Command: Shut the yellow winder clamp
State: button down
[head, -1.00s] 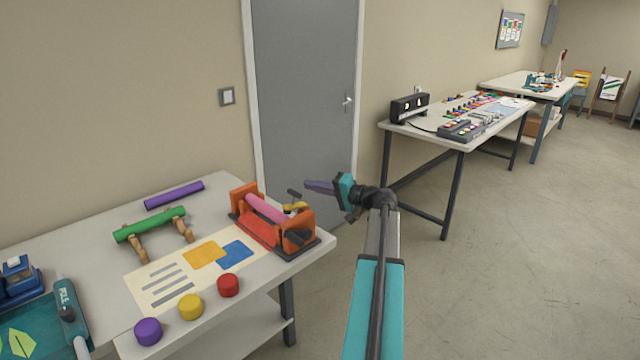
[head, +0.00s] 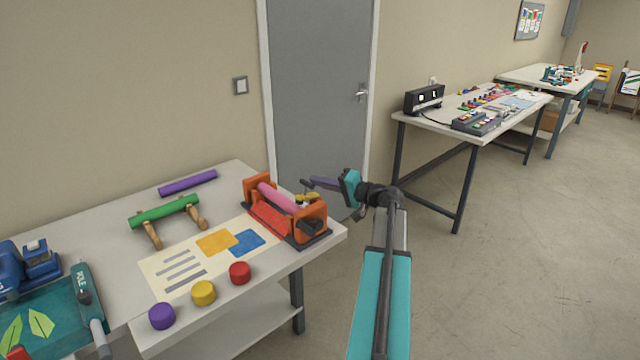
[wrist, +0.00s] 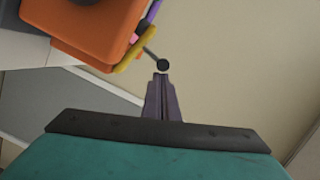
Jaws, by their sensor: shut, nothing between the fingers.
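The winder has an orange frame (head: 258,188) holding a pink roll (head: 277,197) and sits at the right end of the near table. The yellow winder clamp (head: 309,197) is on its far side. The clamp also shows in the wrist view (wrist: 136,50), with a thin rod ending in a black ball knob (wrist: 163,65). The knob sticks up above the clamp in the head view (head: 305,182). My gripper (head: 313,182) is shut and empty. Its purple fingertips (wrist: 161,77) are right by the knob; whether they touch it I cannot tell.
The near table (head: 110,238) also holds a green roll (head: 165,211) on wooden stands, a purple roll (head: 188,183), a printed sheet (head: 180,285) and coloured round caps. A grey door (head: 318,90) is behind my gripper. Open floor lies to the right.

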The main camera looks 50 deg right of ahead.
jog(key=shift+a+f+n+b, duration=0.35)
jog(key=shift+a+n+b, duration=0.45)
jog(key=shift+b, duration=1.75)
jog(key=shift+n+g+h+b, duration=0.3)
jog(key=shift+n+b, duration=0.1)
jog(key=shift+b, duration=0.35)
jog(key=shift+a, duration=0.1)
jog(key=shift+w+r, duration=0.1)
jog(key=shift+r, duration=0.1)
jog(key=s+d+r+b, duration=0.1)
jog(key=s+d+r, duration=0.2)
jog(key=s, duration=0.7)
jog(key=shift+d+r+b, duration=0.15)
jog(key=shift+d+b, duration=0.15)
jog(key=shift+d, duration=0.55)
jog(key=shift+s, duration=0.15)
